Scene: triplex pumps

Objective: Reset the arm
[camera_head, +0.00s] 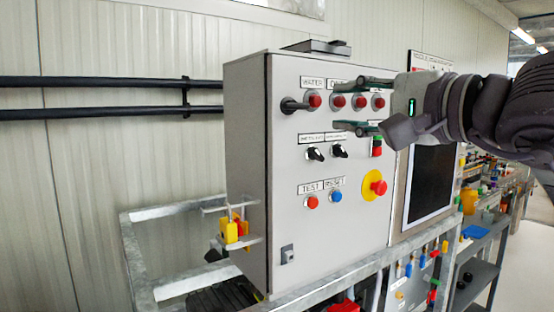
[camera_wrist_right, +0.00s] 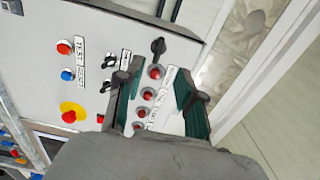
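My right gripper (camera_head: 352,105) comes in from the right in the head view, in front of the upper part of a grey control box (camera_head: 250,150). Its two fingers are spread apart with nothing between them. In the right wrist view the open gripper (camera_wrist_right: 160,95) frames a row of red lamps (camera_wrist_right: 149,94) on the panel. A black switch handle (camera_head: 293,105) sticks out at the left end of that row; it also shows beyond the fingertips in the wrist view (camera_wrist_right: 158,46). Whether the fingers touch the panel I cannot tell. My left gripper is in neither view.
The panel also carries black selector knobs (camera_head: 315,154), a red test button (camera_head: 312,202), a blue reset button (camera_head: 336,196) and a red and yellow emergency stop (camera_head: 375,186). A screen (camera_head: 432,180) stands to the right. A metal frame (camera_head: 160,212) surrounds the box base.

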